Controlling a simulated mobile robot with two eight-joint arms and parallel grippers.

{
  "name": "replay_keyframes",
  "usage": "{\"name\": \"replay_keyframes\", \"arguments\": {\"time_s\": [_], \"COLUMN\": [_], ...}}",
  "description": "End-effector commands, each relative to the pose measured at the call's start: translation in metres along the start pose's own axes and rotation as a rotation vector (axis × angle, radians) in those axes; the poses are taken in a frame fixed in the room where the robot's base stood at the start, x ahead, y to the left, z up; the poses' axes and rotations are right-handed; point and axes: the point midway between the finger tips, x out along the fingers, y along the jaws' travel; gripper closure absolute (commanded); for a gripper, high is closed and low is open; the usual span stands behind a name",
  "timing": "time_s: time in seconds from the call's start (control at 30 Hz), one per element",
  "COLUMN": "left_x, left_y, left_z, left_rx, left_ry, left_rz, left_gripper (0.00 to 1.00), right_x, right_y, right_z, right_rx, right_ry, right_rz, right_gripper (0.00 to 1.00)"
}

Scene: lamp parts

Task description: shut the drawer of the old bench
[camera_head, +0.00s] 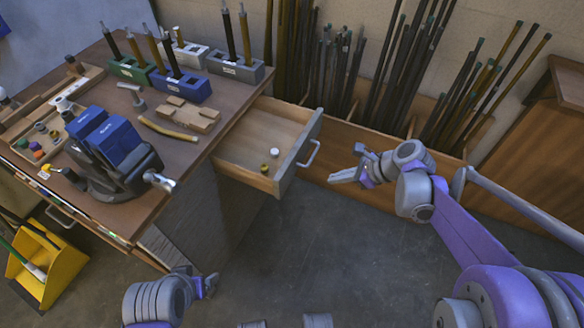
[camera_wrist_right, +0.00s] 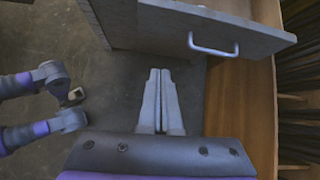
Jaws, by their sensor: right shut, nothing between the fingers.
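The drawer (camera_head: 262,125) of the old bench (camera_head: 185,150) is pulled out from the bench's right side. Its grey front with a pale handle (camera_head: 312,153) faces right. Inside lie two small caps, one white and one yellowish. My right gripper (camera_head: 334,177) is right of the drawer front, apart from the handle. In the right wrist view its fingers (camera_wrist_right: 160,72) are together and empty, with the drawer front (camera_wrist_right: 215,30) and handle (camera_wrist_right: 213,47) ahead. My left gripper (camera_head: 211,284) is low, in front of the bench; its finger opening is unclear.
The bench top holds a blue vise (camera_head: 110,140), coloured blocks with rods (camera_head: 180,85), a wooden piece (camera_head: 192,113) and a small parts tray. Racks of rods (camera_head: 340,80) stand along the wall behind. A yellow dustpan (camera_head: 45,265) is at left. Floor below the drawer is clear.

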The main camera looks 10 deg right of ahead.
Motion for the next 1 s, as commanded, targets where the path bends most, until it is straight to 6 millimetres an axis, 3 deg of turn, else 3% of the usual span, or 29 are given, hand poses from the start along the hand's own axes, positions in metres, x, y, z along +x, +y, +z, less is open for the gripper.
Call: {"name": "replay_keyframes", "arguments": {"time_s": [0.27, 0.73, 1.0], "left_x": [0.009, 0.030, 0.030], "left_y": [0.000, 0.000, 0.000], "left_z": [0.004, 0.012, 0.012], "left_rx": [0.000, 0.000, 0.000], "left_ry": [-0.003, -0.011, -0.011], "left_rz": [0.000, 0.000, 0.000], "left_gripper": [0.23, 0.23, 0.23], "right_x": [0.019, 0.113, 0.132], "right_y": [-0.011, -0.010, -0.013], "right_z": [-0.005, -0.002, 0.024], "right_rx": [0.107, 0.102, 0.103], "right_ry": [-0.037, -0.036, -0.035], "right_rz": [0.006, 0.007, 0.005], "right_gripper": [1.00, 1.00, 1.00]}}
